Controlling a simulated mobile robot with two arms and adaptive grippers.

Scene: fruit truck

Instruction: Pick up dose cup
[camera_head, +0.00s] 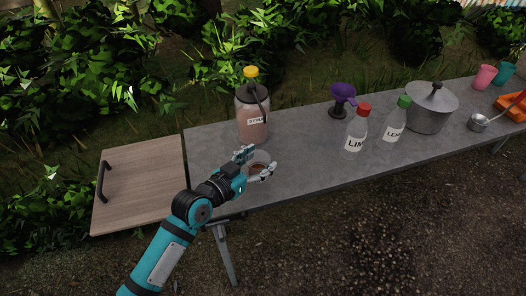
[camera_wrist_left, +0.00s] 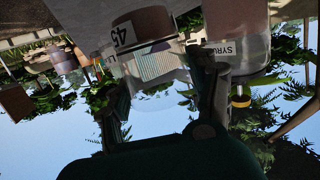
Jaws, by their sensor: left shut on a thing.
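The dose cup (camera_head: 259,157) is a clear cup with something brown inside, near the front left of the grey table. My left gripper (camera_head: 256,164) is shut on it, one finger on each side. In the left wrist view, which is upside down, the clear cup (camera_wrist_left: 150,65) sits between the fingers of the gripper (camera_wrist_left: 165,90), and a "45" label shows by the brown content. I cannot tell whether its base touches the table. My right gripper is not in view.
A syrup jar (camera_head: 252,115) with a yellow top stands just behind the cup. Further right on the table (camera_head: 300,150) are a purple jigger-like funnel (camera_head: 342,98), lime (camera_head: 356,131) and lemon (camera_head: 395,122) bottles, and a lidded pot (camera_head: 430,110). A wooden board (camera_head: 140,185) adjoins the left end.

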